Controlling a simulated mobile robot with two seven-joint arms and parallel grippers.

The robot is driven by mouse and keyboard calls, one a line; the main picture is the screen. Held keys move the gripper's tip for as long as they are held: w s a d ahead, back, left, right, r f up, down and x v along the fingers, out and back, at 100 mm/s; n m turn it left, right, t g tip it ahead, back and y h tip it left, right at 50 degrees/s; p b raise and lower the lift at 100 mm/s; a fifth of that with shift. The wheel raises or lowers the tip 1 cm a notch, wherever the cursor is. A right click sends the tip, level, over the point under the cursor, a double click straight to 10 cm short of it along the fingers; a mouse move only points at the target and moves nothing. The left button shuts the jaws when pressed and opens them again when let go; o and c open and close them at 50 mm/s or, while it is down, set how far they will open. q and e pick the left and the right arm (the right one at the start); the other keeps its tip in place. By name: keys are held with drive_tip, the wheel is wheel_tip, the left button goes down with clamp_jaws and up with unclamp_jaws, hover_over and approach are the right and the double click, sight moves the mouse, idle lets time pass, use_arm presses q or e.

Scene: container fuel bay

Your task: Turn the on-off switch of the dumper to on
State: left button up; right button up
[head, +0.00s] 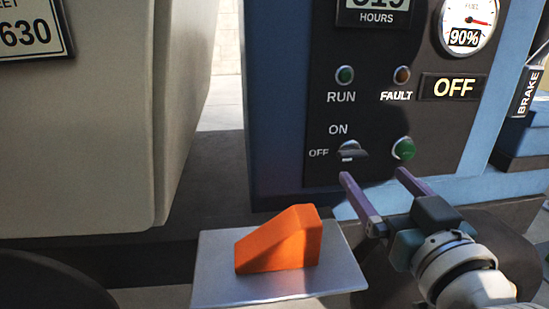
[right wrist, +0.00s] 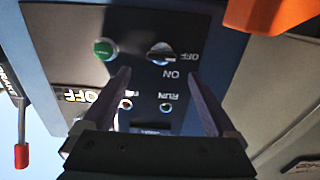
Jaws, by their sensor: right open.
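The on-off switch (head: 353,148) is a small rotary knob on the dark panel (head: 322,170), with ON marked above it and OFF to its left. Its handle looks level, in line with the OFF mark. The display (head: 453,87) reads OFF. My right gripper (head: 373,175) is open and empty, its two purple-grey fingers pointing at the panel just below the switch. In the right wrist view, upside down, the switch (right wrist: 160,54) lies just beyond and between the fingertips (right wrist: 158,76); they appear apart from it. My left gripper is not in view.
A green button (head: 403,149) is right of the switch, close to one finger. RUN (head: 344,75) and FAULT (head: 401,75) lamps sit above. An orange wedge (head: 280,241) lies on a grey plate (head: 210,286) at lower left. A brake lever with red knob (right wrist: 21,156) shows in the wrist view.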

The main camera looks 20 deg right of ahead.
sight(356, 157)
drive_tip(key=b+x, duration=0.2)
drive_tip(key=x, duration=0.4)
drive_tip(key=shift+w+a+f+b, duration=0.15)
drive_tip(key=shift+w+b, duration=0.05)
drive_tip(key=shift+b, duration=0.15)
drive_tip(key=shift+w+d, duration=0.2)
drive_tip(key=shift+w, duration=0.25)
drive_tip(key=shift+a, duration=0.1)
drive_tip(key=shift+c, duration=1.4)
drive_tip(key=c, duration=1.1)
